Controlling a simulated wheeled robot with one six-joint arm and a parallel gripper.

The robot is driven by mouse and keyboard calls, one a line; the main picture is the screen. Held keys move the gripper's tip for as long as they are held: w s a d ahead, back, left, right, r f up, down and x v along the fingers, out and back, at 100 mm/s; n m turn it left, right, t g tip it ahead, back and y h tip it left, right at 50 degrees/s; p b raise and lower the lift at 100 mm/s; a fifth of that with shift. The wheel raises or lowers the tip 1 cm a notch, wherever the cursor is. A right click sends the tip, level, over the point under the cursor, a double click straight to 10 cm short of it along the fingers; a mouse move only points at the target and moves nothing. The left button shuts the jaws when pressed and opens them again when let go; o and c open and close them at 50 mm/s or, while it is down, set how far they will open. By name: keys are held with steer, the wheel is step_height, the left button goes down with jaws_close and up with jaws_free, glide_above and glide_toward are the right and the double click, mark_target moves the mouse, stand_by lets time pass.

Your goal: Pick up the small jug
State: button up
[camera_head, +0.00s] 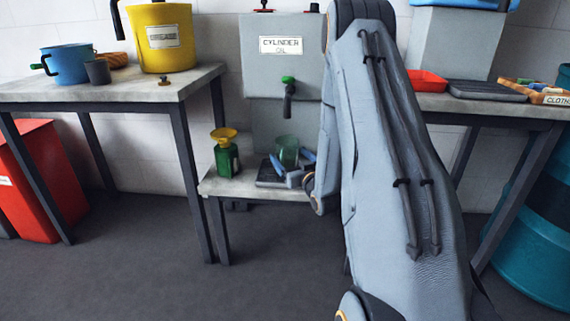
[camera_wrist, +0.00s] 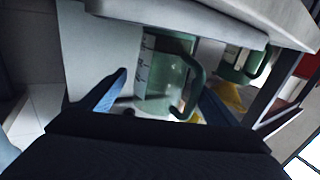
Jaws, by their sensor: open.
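The small jug (camera_head: 288,150) is a clear green measuring jug on the low stand below the cylinder oil tank's tap. In the wrist view the jug (camera_wrist: 160,75) shows its scale marks and a green handle on the right. My gripper (camera_head: 293,163) has blue fingers and is open at the jug. In the wrist view my gripper (camera_wrist: 162,92) has one finger on each side of the jug, which appears between them. I cannot tell whether either finger touches it. My arm hides part of the stand's right side in the head view.
The tap (camera_head: 288,95) hangs above the jug from the grey tank (camera_head: 260,75). A table (camera_head: 130,92) with a yellow bucket (camera_head: 162,38) is at left.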

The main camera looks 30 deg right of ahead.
steer(key=w, duration=0.2)
steer(key=w+b, duration=0.1)
steer(key=w, duration=0.3)
steer(key=shift+w+d+b, duration=0.2)
steer(key=shift+d+b, duration=0.15)
steer(key=shift+b, duration=0.05)
steer(key=shift+c, duration=0.4)
steer(key=c, duration=1)
